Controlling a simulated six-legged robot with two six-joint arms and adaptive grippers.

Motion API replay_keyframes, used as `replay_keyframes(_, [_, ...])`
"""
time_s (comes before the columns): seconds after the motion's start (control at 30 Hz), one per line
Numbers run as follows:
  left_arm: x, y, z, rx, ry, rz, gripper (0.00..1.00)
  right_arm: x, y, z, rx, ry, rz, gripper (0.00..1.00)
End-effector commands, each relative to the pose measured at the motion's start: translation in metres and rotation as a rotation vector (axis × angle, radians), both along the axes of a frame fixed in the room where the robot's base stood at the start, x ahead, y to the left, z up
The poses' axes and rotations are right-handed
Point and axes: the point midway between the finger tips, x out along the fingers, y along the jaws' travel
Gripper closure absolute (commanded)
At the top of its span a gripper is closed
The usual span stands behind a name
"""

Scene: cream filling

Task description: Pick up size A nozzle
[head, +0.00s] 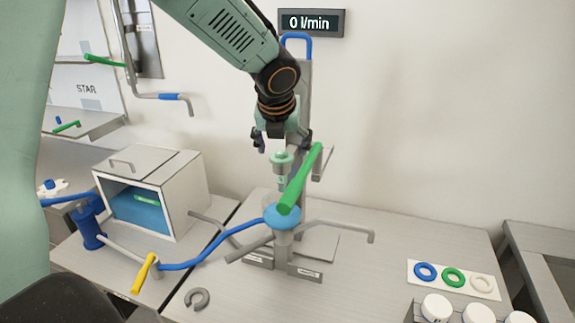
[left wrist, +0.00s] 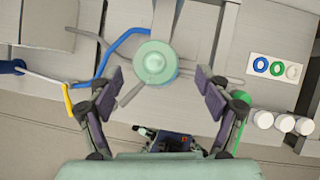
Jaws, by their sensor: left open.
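A pale green stepped round piece (head: 281,160), which may be the nozzle, stands upright above the blue collar (head: 282,215) of the filling stand. I can read no size letter on it. It also shows from above in the left wrist view (left wrist: 155,63). My left gripper (head: 282,142) points down just over this piece. Its fingers are spread and empty. In the left wrist view the piece lies between and slightly beyond the fingertips (left wrist: 159,78), with a gap on both sides.
A green-handled lever (head: 300,180) rises right beside the gripper. A blue hose (head: 210,245) runs left from the collar. An open box (head: 155,185) stands left. A white card with blue, green and white rings (head: 453,278) and white-lidded jars (head: 436,306) are at right.

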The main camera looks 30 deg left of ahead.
Motion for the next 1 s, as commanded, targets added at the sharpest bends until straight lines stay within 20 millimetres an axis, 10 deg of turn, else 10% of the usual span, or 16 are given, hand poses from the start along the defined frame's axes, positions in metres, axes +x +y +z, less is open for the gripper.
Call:
replay_keyframes(0.77, [0.024,0.012,-0.057,0.001,0.000,-0.004,0.21,-0.001,0.000,-0.005,0.000,0.001,0.001,0.60])
replay_keyframes(1.0, [0.026,0.012,-0.057,0.001,0.000,-0.003,0.41,-0.001,0.000,-0.005,0.000,0.001,0.001,0.60])
